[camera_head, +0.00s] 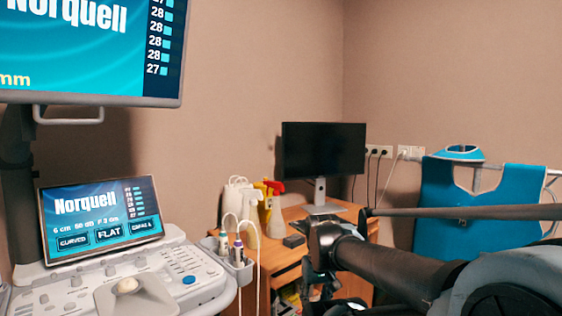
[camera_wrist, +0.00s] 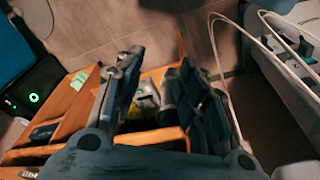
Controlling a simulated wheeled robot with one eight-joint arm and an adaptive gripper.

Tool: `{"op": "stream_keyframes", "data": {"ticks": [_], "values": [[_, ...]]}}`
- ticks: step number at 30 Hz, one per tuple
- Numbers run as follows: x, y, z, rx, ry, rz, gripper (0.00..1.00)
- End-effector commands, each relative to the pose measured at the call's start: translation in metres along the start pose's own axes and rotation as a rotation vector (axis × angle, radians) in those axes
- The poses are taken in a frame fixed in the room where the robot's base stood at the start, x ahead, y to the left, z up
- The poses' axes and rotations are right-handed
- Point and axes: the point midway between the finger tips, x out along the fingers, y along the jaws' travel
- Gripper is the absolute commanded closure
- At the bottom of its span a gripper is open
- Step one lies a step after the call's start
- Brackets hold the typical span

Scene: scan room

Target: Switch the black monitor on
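The black monitor (camera_head: 322,150) stands on a silver stand on the wooden desk (camera_head: 345,215) against the back wall. Its screen is dark. No button on it can be made out. My gripper (camera_head: 322,285) is in front of the desk, below and apart from the monitor, partly hidden by my arm. In the wrist view my gripper (camera_wrist: 157,75) has its two fingers spread, with nothing held between them. They point over the open desk compartments. The monitor cannot be made out in the wrist view.
Spray bottles (camera_head: 272,195) stand on the desk's left part. An ultrasound console (camera_head: 130,285) with lit screens fills the left. A blue apron (camera_head: 475,205) hangs on a rail at right. A black device with a green light (camera_wrist: 35,98) shows beside the desk.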

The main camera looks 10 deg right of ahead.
Motion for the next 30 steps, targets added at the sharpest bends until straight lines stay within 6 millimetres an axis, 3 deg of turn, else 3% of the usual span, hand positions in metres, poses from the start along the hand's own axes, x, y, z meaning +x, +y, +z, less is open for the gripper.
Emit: {"op": "stream_keyframes", "data": {"ticks": [1, 3, 4, 30], "values": [[0.0, 0.0, 0.0, 0.0, 0.0, 0.0, 0.82], [0.0, 0.0, 0.0, 0.0, 0.0, 0.0, 0.98], [0.0, 0.0, 0.0, 0.0, 0.0, 0.0, 1.0], [0.0, 0.0, 0.0, 0.0, 0.0, 0.0, 1.0]]}}
